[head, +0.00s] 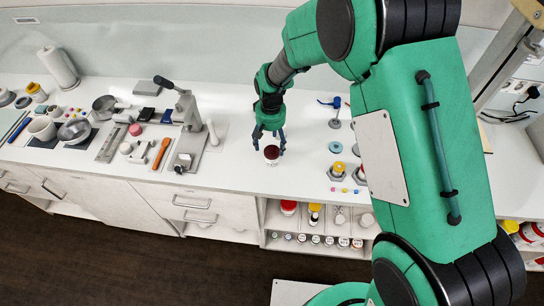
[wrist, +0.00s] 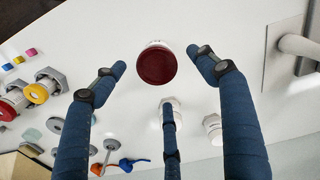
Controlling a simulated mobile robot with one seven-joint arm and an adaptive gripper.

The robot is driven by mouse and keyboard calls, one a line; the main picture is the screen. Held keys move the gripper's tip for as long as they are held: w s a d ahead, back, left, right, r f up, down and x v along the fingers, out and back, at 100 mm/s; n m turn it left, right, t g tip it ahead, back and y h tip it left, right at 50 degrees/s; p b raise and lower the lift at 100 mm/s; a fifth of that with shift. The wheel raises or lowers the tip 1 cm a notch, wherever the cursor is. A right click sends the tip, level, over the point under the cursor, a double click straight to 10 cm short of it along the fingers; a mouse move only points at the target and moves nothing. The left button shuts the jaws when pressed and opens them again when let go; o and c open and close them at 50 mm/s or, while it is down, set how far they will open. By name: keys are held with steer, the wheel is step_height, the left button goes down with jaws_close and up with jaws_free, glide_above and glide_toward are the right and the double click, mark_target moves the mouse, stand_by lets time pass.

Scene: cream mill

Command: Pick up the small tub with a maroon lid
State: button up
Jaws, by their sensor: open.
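The small tub with a maroon lid (head: 271,153) stands upright on the white counter, near its front edge. In the wrist view the maroon lid (wrist: 156,66) shows from above, with a little of the pale tub body behind it. My gripper (head: 269,143) is open just above and around the tub in the head view. In the wrist view its blue fingers (wrist: 160,60) spread to the left and right of the lid, with visible gaps on both sides. A third finger (wrist: 169,120) points toward the lid from below. No contact with the tub is visible.
A grey press-like stand (head: 188,130) is to the left on the counter (head: 240,115). Hex nuts with yellow parts (head: 338,170) and a blue disc (head: 336,147) lie to the right. White capped items (wrist: 211,124) show near the fingers. Open shelves with jars (head: 315,215) are below the counter.

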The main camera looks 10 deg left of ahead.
mark_target(272, 151)
steer(key=shift+f, duration=0.15)
steer(key=shift+s+d+f, duration=0.1)
steer(key=shift+f, duration=1.2)
steer(key=shift+d+f, duration=0.1)
steer(key=shift+f, duration=1.2)
steer(key=shift+c, duration=0.2)
steer(key=c, duration=1.3)
